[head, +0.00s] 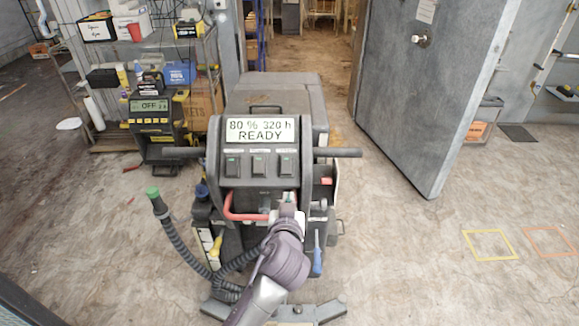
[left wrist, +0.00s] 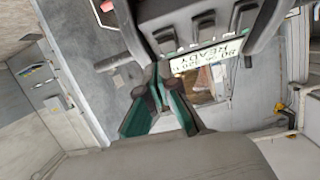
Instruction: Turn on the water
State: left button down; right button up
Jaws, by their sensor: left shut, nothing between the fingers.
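A dark grey floor-cleaning machine (head: 264,95) stands in the middle of the head view. Its display (head: 260,130) reads "80 % 320 h READY" and also shows in the left wrist view (left wrist: 215,54). Three switches (head: 259,165) sit in a row below it, with labels too small to read. My left gripper (head: 288,207) is shut and empty, in front of the machine's rear, below the switches and near the red bar (head: 233,212). In the left wrist view its green-padded fingers (left wrist: 156,82) are close to the panel edge; I cannot tell if they touch. My right gripper is out of view.
A hose with a green end (head: 153,193) rises left of the machine. A charger (head: 152,125) reading "OFF" stands by a loaded shelf at the left. A large grey door (head: 428,90) stands open at the right.

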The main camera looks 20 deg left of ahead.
pick_arm(q)
jog(key=r, duration=0.2)
jog(key=r+n, duration=0.1)
jog(key=r, duration=0.1)
jog(key=shift+s+a+t+y, duration=0.15)
jog(key=shift+a+t+y, duration=0.15)
jog(key=shift+y, duration=0.1)
jog(key=p, duration=0.3)
send_near(287, 167)
jog(key=w+a+r, duration=0.1)
jog(key=w+r, duration=0.2)
jog(key=w+f, duration=0.1)
jog(key=f, duration=0.1)
jog(key=shift+w+a+f+p, duration=0.3)
jog(key=shift+w+a+f, duration=0.05)
jog(key=shift+w, duration=0.05)
jog(key=shift+w+a+f, duration=0.1)
jog(key=shift+w+f, duration=0.35)
jog(key=shift+f, duration=0.4)
